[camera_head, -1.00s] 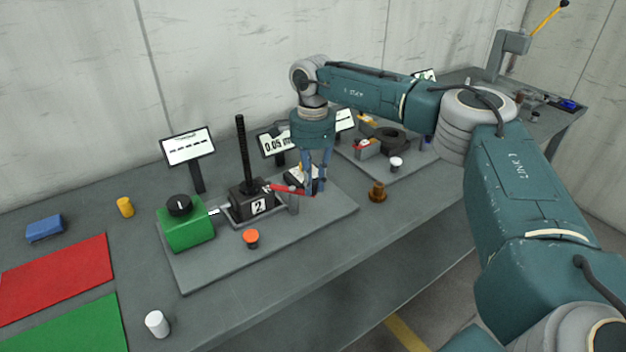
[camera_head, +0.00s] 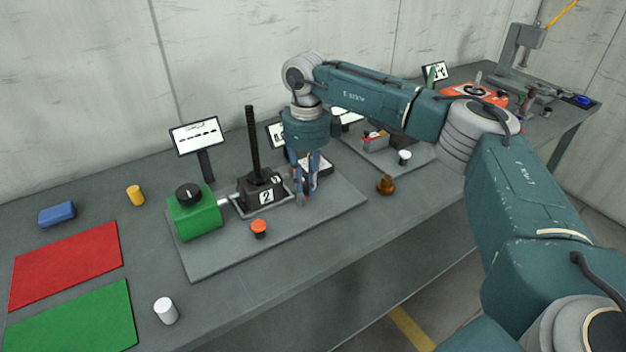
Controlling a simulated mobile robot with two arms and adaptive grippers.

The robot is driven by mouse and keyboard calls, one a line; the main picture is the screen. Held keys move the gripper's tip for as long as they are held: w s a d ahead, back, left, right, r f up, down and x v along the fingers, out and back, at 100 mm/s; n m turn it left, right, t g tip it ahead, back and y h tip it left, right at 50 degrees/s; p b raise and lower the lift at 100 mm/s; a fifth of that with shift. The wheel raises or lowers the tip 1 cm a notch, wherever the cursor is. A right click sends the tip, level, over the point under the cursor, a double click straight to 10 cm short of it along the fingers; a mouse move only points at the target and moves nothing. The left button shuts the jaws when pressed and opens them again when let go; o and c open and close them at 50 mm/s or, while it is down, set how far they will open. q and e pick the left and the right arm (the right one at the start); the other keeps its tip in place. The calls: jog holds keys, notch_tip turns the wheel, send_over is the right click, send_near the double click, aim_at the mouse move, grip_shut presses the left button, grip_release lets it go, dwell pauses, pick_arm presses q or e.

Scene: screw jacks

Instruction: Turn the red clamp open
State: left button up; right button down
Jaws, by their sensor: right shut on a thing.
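My right gripper (camera_head: 306,200) points down at the right of the black screw jack (camera_head: 262,197) marked 2. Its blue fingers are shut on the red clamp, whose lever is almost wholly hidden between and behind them. Which way the lever points is hard to tell. The jack stands upright on a grey plate (camera_head: 215,262), with a tall black threaded spindle (camera_head: 252,140) rising from it. My left gripper is not in view.
Left of the jack stands a green box (camera_head: 196,222) with a black knob. An orange-topped button (camera_head: 259,227) is in front. Display signs (camera_head: 197,136) stand behind. A brass piece (camera_head: 386,184) and a white cylinder (camera_head: 165,311) stand near the front edge.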

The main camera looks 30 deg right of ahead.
jog(key=shift+w+a+m, duration=0.25)
jog(key=shift+a+m, duration=0.2)
jog(key=shift+m, duration=0.6)
jog(key=shift+w+a+m, duration=0.2)
jog(key=shift+a+m, duration=0.3)
jog(key=shift+m, duration=0.6)
jog(key=shift+w+a+m, duration=0.25)
jog(key=shift+a+m, duration=0.2)
jog(key=shift+m, duration=0.6)
jog(key=c, duration=1.6)
grip_release()
notch_tip(320, 180, up, 12)
jog(key=shift+r, duration=0.1)
